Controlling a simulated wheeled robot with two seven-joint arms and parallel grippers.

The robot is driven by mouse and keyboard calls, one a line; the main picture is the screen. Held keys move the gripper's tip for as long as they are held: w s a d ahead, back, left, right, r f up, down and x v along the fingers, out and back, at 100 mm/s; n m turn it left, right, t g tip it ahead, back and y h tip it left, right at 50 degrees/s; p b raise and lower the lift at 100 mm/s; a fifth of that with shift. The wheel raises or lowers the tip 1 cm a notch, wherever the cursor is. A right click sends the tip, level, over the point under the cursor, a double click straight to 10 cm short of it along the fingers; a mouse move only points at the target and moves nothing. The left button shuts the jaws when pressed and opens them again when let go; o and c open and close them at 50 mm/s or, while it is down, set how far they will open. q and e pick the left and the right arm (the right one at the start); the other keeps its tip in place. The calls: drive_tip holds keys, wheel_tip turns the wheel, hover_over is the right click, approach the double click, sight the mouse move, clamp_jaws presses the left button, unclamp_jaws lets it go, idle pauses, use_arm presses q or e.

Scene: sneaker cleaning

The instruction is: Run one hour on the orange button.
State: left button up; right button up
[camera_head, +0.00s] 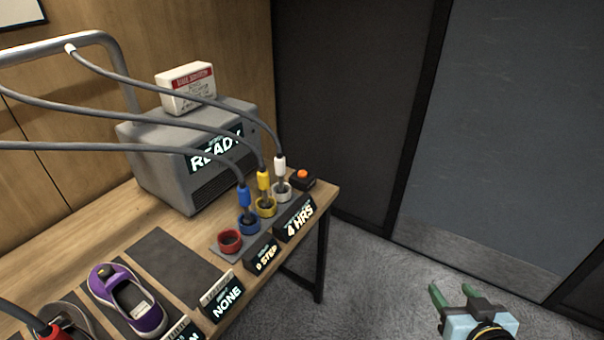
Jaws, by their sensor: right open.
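The orange button (302,174) sits on a small black box at the far right corner of the wooden table. Just in front of it a black display (298,219) reads "4 HRS". The grey machine (190,165) behind shows "READY" on its screen. My right gripper (452,292) is at the bottom right, over the grey floor, off the table and well to the right of and nearer than the button. It is open with nothing between its fingers. My left gripper is not in view.
White, yellow and blue plugs on grey cables stand in matching rings beside the button; a red ring (230,241) is empty. A purple sneaker (127,300) lies at the lower left. Displays "0 STEP" (262,254) and "NONE" (223,297) line the front edge. The floor right of the table is clear.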

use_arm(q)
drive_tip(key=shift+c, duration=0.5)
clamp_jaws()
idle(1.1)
